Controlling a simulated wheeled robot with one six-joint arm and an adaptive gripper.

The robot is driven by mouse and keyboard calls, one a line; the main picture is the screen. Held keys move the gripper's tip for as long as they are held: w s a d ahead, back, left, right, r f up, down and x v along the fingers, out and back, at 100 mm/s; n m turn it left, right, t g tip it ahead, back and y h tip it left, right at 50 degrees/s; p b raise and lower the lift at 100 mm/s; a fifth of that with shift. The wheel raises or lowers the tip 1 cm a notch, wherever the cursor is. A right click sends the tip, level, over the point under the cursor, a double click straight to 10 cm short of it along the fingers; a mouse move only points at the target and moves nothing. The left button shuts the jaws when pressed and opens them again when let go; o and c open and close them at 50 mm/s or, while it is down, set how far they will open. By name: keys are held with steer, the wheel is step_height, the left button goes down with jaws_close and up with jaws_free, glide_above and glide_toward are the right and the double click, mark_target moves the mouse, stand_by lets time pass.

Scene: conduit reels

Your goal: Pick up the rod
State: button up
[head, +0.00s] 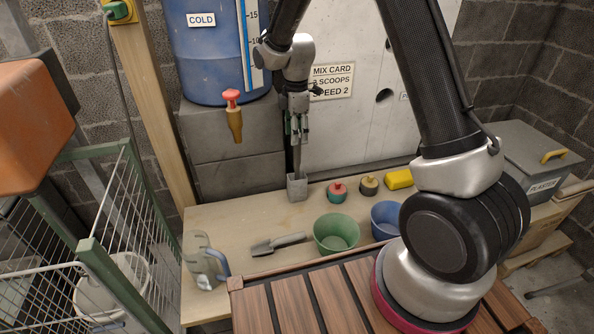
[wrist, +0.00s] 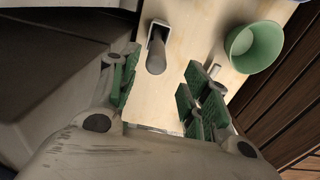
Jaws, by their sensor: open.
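The grey rod (head: 297,160) stands upright in a small square grey holder (head: 298,188) on the wooden bench. In the wrist view the rod (wrist: 157,54) is seen nearly end-on, rising from the holder (wrist: 153,27). My gripper (head: 297,128) points down above the holder, with its green-padded fingers near the rod's upper end. In the wrist view my gripper (wrist: 160,90) is open, with bare bench between its fingers. The rod's near end shows just ahead of that gap, and I cannot tell whether the fingers overlap it in height.
A green bowl (head: 336,233), a blue bowl (head: 386,219), a scoop (head: 278,245) and a clear jug (head: 203,262) stand on the bench. Two small lidded pots and a yellow sponge (head: 398,179) are right of the holder. A blue barrel (head: 214,60) is behind.

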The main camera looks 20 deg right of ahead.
mark_target(297, 147)
steer(key=f, duration=0.6)
steer(key=shift+w+d+f, duration=0.1)
steer(key=shift+w+d, duration=0.05)
steer(key=shift+w, duration=0.15)
jaws_close()
